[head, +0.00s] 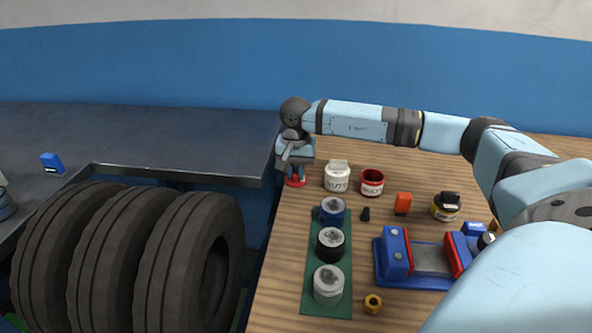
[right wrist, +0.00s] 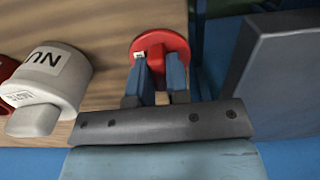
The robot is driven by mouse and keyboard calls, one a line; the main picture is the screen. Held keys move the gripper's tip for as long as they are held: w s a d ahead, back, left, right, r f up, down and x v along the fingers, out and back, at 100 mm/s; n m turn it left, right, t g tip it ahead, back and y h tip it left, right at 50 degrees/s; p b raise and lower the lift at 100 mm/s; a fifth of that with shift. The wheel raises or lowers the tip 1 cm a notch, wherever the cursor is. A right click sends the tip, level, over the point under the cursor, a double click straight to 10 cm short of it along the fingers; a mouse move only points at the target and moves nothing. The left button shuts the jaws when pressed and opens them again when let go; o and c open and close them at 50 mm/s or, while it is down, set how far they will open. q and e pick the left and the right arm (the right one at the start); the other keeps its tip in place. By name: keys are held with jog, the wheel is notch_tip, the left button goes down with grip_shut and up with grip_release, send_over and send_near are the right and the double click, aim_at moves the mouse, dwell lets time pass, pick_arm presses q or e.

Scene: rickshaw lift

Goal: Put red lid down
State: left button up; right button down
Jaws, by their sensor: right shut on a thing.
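The red lid (head: 295,182) is in my right gripper (head: 297,172), low at the back left edge of the wooden table. In the right wrist view the round red lid (right wrist: 168,42) shows with my right gripper (right wrist: 160,62) shut on it, its two blue fingers close together. I cannot tell whether the lid touches the wood. An open red jar (head: 372,189) stands to the right of the lid, beyond a white jar; its top has no lid on it. My left gripper is not in view.
The white jar (head: 337,182) stands close to the right of my gripper; it also shows in the right wrist view (right wrist: 60,75). Several round containers stand on a green mat (head: 314,276). A blue and red vise (head: 432,262) is farther right.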

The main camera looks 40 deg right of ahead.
aim_at(296, 171)
jog(key=c, duration=1.1)
grip_release()
jog(key=shift+r, duration=0.1)
notch_tip(296, 171, up, 12)
jog(key=p, duration=0.2)
